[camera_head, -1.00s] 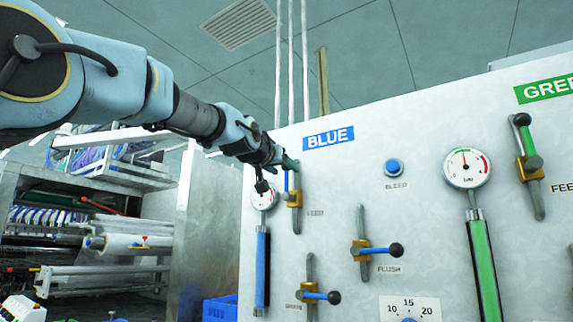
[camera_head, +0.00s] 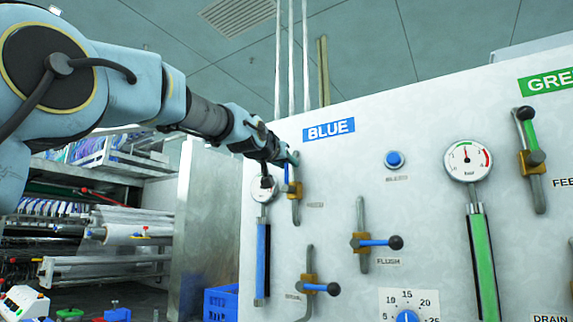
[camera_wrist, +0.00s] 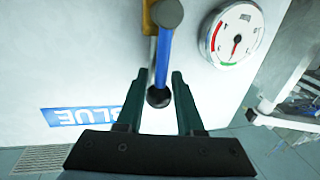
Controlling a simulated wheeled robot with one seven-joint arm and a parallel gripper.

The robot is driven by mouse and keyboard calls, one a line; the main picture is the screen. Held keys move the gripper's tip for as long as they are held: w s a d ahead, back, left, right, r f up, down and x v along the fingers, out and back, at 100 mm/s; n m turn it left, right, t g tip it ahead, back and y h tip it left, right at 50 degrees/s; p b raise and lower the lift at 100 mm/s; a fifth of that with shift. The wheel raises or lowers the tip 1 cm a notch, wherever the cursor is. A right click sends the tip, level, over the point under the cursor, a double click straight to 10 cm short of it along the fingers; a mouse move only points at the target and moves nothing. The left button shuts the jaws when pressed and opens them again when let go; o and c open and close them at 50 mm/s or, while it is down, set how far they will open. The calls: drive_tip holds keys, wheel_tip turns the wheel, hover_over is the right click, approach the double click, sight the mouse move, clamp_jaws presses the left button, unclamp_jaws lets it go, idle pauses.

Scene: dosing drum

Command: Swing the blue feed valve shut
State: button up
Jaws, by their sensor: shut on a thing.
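The blue feed valve (camera_head: 295,188) is the top valve under the BLUE sign, with a brass body on an upright grey pipe. Its blue lever points up, roughly in line with the pipe. In the wrist view the picture is upside down, and the blue lever (camera_wrist: 165,52) runs down to a black knob (camera_wrist: 158,97) between my green fingers. My gripper (camera_wrist: 157,100) is shut on the lever's knob end. In the head view my gripper (camera_head: 288,158) hides the knob.
A round gauge (camera_wrist: 236,35) sits close beside the valve. Below are the blue flush lever (camera_head: 375,242) and another blue-levered valve (camera_head: 310,286). A blue bleed button (camera_head: 394,160) is to the right. Green-line fittings stand further right. The panel face between them is clear.

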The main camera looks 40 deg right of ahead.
clamp_jaws()
